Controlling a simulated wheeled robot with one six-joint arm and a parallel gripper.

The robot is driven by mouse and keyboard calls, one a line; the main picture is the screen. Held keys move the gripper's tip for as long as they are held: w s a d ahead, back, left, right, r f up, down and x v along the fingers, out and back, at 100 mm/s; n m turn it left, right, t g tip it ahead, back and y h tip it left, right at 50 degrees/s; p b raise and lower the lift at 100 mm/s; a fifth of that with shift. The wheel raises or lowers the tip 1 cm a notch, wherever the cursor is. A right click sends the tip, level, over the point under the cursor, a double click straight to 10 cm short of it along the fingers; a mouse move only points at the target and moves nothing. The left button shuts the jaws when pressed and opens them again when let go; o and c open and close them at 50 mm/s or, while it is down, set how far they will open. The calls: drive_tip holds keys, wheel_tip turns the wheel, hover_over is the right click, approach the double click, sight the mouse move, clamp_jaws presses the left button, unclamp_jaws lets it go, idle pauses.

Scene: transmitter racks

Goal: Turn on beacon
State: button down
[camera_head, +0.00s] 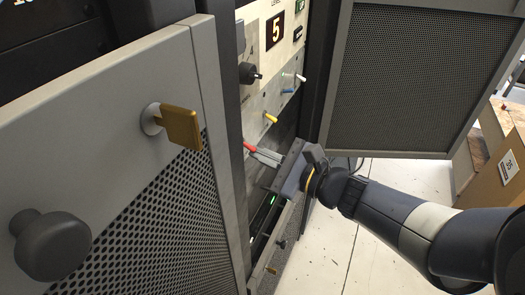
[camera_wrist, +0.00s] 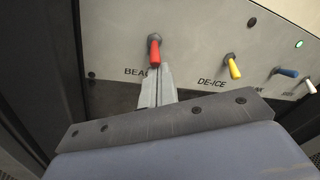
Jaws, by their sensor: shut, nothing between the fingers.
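The red-handled toggle (camera_wrist: 153,54) sits on the grey panel above a partly hidden label reading "BEAC". In the wrist view its red handle hangs down from its base. My gripper (camera_wrist: 157,75) is shut and empty, with its fingertips right below the red handle; I cannot tell whether they touch it. In the head view the red toggle (camera_head: 249,148) shows at the tips of my gripper (camera_head: 259,153), which reaches into the rack from the right. The fingers hide the rest of the label.
A yellow toggle (camera_wrist: 234,67) marked DE-ICE, a blue toggle (camera_wrist: 286,72) and a white toggle (camera_wrist: 310,86) line up to the right. A green light (camera_wrist: 299,44) glows above them. Open mesh doors (camera_head: 425,75) flank the rack. A cardboard box (camera_head: 505,165) stands at right.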

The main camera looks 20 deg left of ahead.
drive_tip(key=shift+d+r+h+p, duration=0.1)
drive_tip(key=shift+r+h+p, duration=0.2)
drive_tip(key=shift+h+p, duration=0.5)
drive_tip(key=shift+d+r+p, duration=0.15)
drive_tip(key=shift+r+p, duration=0.15)
drive_tip(key=shift+p, duration=0.8)
drive_tip(key=shift+r+p, duration=0.2)
drive_tip(key=shift+p, duration=0.1)
drive_tip(key=shift+d+r+n+g+h+p, duration=0.1)
drive_tip(key=shift+r+n+g+h+p, duration=0.25)
drive_tip(key=shift+h, duration=0.25)
drive_tip(key=shift+r, duration=0.2)
